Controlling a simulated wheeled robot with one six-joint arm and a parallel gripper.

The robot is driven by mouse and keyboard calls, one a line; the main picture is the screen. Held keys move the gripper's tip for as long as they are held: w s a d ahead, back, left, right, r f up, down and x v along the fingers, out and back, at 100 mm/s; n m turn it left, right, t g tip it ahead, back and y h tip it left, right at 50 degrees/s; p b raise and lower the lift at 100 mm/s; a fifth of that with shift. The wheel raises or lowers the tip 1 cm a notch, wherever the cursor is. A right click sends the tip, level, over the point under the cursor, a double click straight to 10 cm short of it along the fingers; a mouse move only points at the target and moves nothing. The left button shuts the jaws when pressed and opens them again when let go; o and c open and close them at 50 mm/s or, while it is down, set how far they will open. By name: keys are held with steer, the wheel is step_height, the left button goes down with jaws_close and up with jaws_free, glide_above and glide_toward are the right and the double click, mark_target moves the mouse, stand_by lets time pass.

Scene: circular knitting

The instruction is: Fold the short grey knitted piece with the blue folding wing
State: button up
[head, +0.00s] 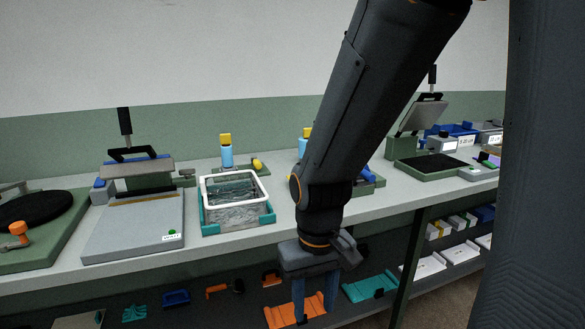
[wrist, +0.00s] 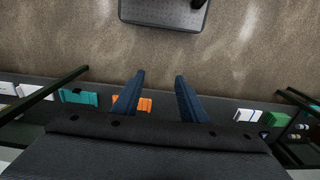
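My gripper (head: 315,300) hangs in front of the bench, below the worktop, with its two blue fingers apart and nothing between them. In the wrist view the fingers (wrist: 158,80) are also spread and empty, above the brown floor. I cannot make out a short grey knitted piece for certain. A blue part (head: 377,181) on the bench shows just right of my arm; most of it is hidden, and I cannot tell whether it is the folding wing.
A teal tray (head: 209,229) with a white frame (head: 267,187) stands left of my arm, beside a grey flat press (head: 130,240). Another press (head: 420,175) is at the right. An orange holder (head: 283,317) and teal holder (head: 362,290) sit below the worktop. A dark platform (wrist: 160,20) is on the floor.

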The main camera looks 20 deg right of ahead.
mark_target(373, 179)
steer(key=w+d+r+t+h+p, duration=0.1)
steer(key=w+d+r+t+p, duration=0.3)
steer(key=w+d, duration=0.6)
steer(key=w+d+r+t+p, duration=0.2)
steer(key=w+d+t, duration=0.4)
steer(key=w+d, duration=0.4)
steer(key=s+d+r+m+t+y, duration=0.1)
steer(key=d+r+t, duration=0.3)
steer(key=d+t, duration=0.5)
steer(key=shift+g, duration=0.5)
steer(key=shift+w+d+p, duration=0.2)
steer(key=shift+w+p, duration=0.15)
steer(key=shift+w, duration=0.9)
steer(key=shift+w+d+p, duration=0.2)
steer(key=shift+w+p, duration=0.15)
steer(key=shift+w, duration=0.95)
steer(key=shift+w+d+p, duration=0.2)
steer(key=shift+w+p, duration=0.15)
steer(key=shift+w, duration=0.9)
jaws_close()
